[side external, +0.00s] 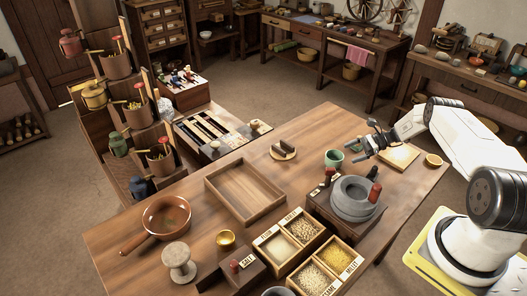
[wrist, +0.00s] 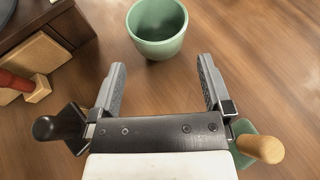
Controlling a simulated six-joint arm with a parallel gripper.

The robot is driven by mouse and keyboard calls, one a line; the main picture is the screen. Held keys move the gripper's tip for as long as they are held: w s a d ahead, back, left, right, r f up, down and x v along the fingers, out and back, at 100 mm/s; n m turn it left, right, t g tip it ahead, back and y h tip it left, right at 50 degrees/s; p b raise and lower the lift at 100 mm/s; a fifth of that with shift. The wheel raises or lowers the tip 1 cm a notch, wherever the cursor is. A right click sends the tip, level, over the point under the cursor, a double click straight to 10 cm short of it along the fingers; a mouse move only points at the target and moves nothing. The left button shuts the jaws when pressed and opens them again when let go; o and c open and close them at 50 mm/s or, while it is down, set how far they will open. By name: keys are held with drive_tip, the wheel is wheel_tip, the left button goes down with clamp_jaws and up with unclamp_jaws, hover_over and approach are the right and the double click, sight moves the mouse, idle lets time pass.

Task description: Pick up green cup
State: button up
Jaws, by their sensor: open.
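The green cup (side external: 333,159) stands upright on the wooden table, right of the middle in the side external view. It also shows at the top centre of the wrist view (wrist: 158,30), a little beyond my fingertips. My gripper (side external: 362,147) is just to the right of the cup and above the table. In the wrist view my gripper (wrist: 162,78) is open, with its two fingers apart and nothing between them. The fingers point toward the cup without enclosing it.
A stone quern (side external: 353,197) on a dark wooden base stands close in front of the cup. An empty wooden tray (side external: 211,186) lies to the left. A compartment box of grains (side external: 297,244) is at the front.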

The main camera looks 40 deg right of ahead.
sight(337, 158)
drive_tip(key=shift+x, duration=0.8)
drive_tip(key=shift+a, duration=0.1)
drive_tip(key=shift+x, duration=2.6)
drive_tip(key=shift+s, duration=0.1)
drive_tip(key=c, duration=1)
drive_tip(key=shift+o, duration=0.2)
drive_tip(key=shift+r, duration=0.2)
wheel_tip(337, 158, up, 10)
drive_tip(key=shift+f, duration=0.2)
